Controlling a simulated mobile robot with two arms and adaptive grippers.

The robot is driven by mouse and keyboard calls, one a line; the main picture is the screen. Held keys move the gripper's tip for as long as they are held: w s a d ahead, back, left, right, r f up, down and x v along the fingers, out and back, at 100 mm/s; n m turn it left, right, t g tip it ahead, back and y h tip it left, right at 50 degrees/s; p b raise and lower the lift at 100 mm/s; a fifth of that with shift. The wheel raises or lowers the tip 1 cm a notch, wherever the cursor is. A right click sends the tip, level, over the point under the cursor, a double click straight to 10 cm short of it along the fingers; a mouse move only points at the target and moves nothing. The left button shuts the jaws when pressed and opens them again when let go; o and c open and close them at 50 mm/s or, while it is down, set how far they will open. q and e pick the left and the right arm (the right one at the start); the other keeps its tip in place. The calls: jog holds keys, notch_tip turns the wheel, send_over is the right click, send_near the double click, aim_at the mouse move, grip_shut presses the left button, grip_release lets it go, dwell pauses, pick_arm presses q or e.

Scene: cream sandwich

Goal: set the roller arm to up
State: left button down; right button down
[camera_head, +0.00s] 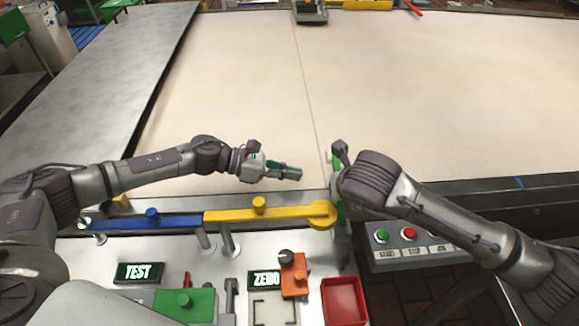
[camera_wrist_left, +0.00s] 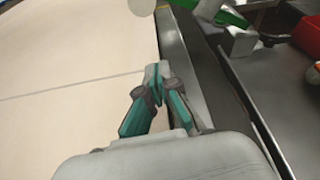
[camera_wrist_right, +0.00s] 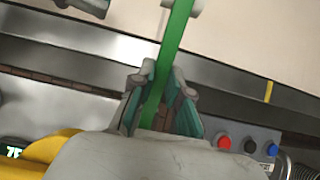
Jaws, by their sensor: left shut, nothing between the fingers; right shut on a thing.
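The roller arm is a green bar, clearest in the right wrist view (camera_wrist_right: 177,38), with a pale roller (camera_wrist_right: 190,6) at its far end. My right gripper (camera_wrist_right: 163,85) is shut around the green bar, a finger on each side. In the head view only bits of the green arm (camera_head: 335,160) show beside my right wrist, which hides the grip. Its exact angle is hard to tell. My left gripper (camera_head: 297,173) is shut and empty over the front of the pale belt, left of the green arm. Its closed fingertips also show in the left wrist view (camera_wrist_left: 156,76).
A blue bar (camera_head: 165,221) and a yellow bar (camera_head: 280,214) run along the belt's front edge. A button panel (camera_head: 420,250) stands at right. Nearer are TEST (camera_head: 138,272) and ZERO (camera_head: 266,280) displays, a green block (camera_head: 183,302) and a red tray (camera_head: 344,302).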

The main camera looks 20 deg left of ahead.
pick_arm(q)
jog(key=x, duration=0.6)
jog(key=r, duration=0.2)
jog(key=shift+w+d+r, duration=0.25)
jog(key=shift+w+r, duration=0.1)
jog(key=shift+r, duration=0.45)
jog(key=shift+r, duration=0.1)
